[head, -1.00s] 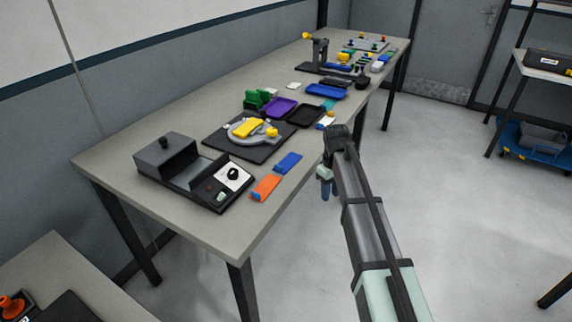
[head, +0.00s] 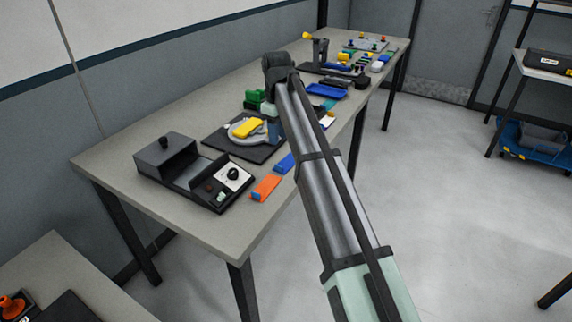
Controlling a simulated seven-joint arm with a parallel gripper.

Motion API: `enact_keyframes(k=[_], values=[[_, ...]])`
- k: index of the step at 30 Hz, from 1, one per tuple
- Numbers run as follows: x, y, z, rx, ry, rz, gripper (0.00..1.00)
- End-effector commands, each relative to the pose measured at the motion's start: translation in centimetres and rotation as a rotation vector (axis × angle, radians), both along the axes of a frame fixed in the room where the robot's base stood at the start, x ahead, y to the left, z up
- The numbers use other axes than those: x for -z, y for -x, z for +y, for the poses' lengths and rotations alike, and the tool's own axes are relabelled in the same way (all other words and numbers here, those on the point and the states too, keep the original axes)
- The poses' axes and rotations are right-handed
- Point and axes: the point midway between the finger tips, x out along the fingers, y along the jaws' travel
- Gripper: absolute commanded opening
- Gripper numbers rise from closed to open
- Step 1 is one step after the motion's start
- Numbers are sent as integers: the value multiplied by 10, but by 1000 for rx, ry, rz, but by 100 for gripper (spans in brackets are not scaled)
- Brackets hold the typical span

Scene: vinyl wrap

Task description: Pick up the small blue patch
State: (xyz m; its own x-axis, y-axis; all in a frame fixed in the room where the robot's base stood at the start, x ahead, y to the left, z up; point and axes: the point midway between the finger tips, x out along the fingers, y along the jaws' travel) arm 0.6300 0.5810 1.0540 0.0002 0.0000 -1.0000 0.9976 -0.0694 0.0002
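A flat blue piece (head: 284,163) lies near the front edge of the table, its right part hidden behind my arm. An orange piece (head: 267,186) with a small blue bit (head: 256,196) at its near end lies just in front of it. I cannot tell which blue one is the small blue patch. My gripper (head: 273,131) points down over the table, by the right side of the round grey fixture holding a yellow block (head: 246,127). It is beyond the flat blue piece. Its fingers are small and partly covered, so their opening is unclear.
A black device with a raised box (head: 167,155) and a dial stands at the table's near left. A green object (head: 254,98) is close behind my gripper. A blue tray (head: 327,90) and other tools lie farther back. The near table corner is bare.

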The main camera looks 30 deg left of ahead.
Motion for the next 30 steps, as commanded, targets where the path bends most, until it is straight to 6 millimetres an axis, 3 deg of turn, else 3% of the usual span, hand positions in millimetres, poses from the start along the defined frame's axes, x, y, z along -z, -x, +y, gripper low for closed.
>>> enact_keyframes(k=[9, 19, 30], values=[[54, 1, -1, 1, 1, 1, 36], [74, 0, 0, 1, 0, 0, 36], [116, -1, 2, 1, 1, 0, 36]])
